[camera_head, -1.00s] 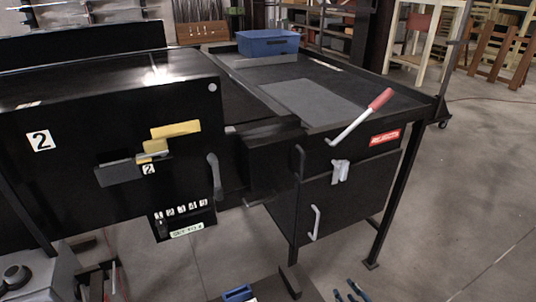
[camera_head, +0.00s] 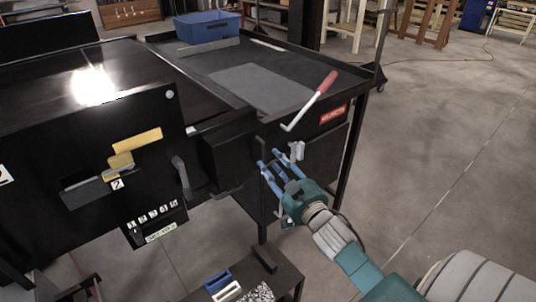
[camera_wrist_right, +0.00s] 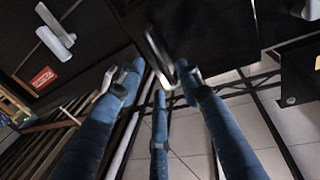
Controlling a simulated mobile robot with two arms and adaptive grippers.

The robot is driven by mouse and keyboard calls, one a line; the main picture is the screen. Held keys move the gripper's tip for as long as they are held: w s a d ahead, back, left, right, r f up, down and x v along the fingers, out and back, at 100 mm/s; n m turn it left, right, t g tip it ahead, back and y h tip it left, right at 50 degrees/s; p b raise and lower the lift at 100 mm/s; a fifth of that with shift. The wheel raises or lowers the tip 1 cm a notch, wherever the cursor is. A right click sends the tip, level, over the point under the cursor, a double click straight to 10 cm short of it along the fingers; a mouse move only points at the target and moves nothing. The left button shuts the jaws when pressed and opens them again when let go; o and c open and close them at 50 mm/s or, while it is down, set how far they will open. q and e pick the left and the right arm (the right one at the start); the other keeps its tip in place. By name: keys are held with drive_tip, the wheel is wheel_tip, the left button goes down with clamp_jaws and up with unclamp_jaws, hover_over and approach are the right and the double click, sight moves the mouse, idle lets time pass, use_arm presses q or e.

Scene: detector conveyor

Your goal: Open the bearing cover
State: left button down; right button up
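My right gripper (camera_head: 270,163) reaches in from the lower right in the head view. Its blue fingers are spread open in front of the black cabinet front (camera_head: 322,160) below the table. In the right wrist view, the fingers (camera_wrist_right: 160,82) are apart, and a metal bar handle (camera_wrist_right: 158,55) shows between and just beyond their tips. I cannot tell whether they touch it. A grey latch (camera_head: 297,151) is right of the fingertips; it also shows in the wrist view (camera_wrist_right: 55,32). Which panel is the bearing cover is not marked. My left gripper is out of view.
A red-gripped lever (camera_head: 312,101) stands above the cabinet. A blue bin (camera_head: 208,27) is on the black table (camera_head: 180,62). A panel numbered 2 (camera_head: 90,210) with a handle (camera_head: 180,172) stands left. A low stand (camera_head: 285,277) holds parts below.

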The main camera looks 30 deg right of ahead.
drive_tip(key=w, duration=0.3)
drive_tip(key=shift+w+d+p, duration=0.15)
drive_tip(key=shift+d+p, duration=0.05)
drive_tip(key=shift+p, duration=0.1)
clamp_jaws()
